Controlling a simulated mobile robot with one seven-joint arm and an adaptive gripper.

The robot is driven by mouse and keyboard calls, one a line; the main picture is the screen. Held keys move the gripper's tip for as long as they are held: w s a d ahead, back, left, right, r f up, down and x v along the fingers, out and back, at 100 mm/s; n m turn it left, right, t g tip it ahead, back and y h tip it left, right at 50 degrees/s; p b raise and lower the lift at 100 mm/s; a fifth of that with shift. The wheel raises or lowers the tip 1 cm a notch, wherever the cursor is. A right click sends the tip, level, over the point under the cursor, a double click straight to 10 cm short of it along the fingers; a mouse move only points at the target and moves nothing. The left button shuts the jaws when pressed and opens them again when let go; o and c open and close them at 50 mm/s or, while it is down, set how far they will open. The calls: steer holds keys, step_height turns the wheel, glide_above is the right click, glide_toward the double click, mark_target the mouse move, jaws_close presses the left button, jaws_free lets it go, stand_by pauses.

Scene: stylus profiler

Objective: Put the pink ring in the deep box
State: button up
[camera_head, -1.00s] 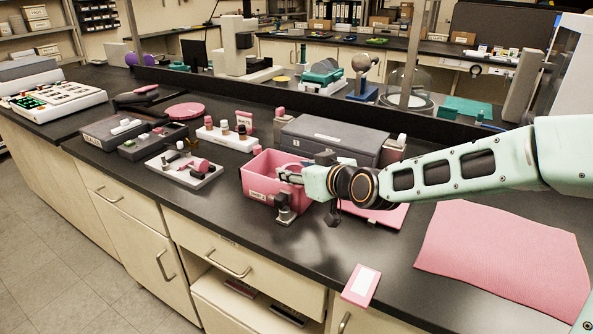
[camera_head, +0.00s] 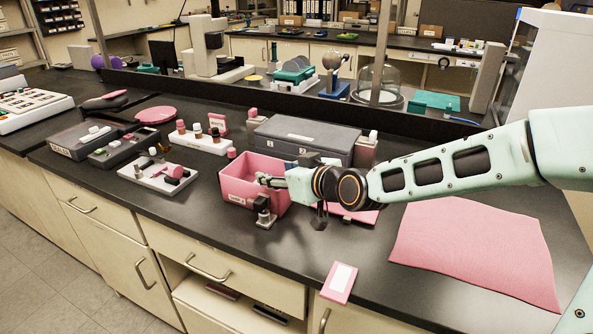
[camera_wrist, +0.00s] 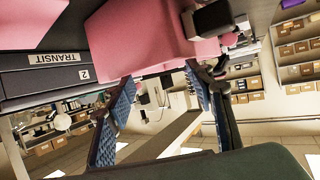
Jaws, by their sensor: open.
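I take the open-topped pink box (camera_head: 236,189) on the black bench to be the deep box; its pink wall also fills the upper middle of the wrist view (camera_wrist: 145,35). My gripper (camera_head: 264,181) is at the box's right part in the head view. In the wrist view its two blue-padded fingers (camera_wrist: 160,85) are spread, with nothing held between them. I cannot tell whether the fingertips are inside the box or just over its edge. I cannot make out the pink ring for certain; my gripper and the box walls hide part of the box's inside.
A small metal fixture (camera_head: 264,214) stands at the box's front. A grey case (camera_head: 300,137) is behind it. A white tray (camera_head: 150,178) with small parts lies left. A pink mat (camera_head: 475,252) and a pink card (camera_head: 340,281) lie right and in front, with bare bench between.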

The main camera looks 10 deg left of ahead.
steer(key=p+v, duration=0.3)
steer(key=v, duration=0.5)
steer(key=shift+s+r+p, duration=0.15)
steer(key=shift+r+p, duration=0.05)
steer(key=shift+p, duration=0.2)
steer(key=shift+d, duration=0.2)
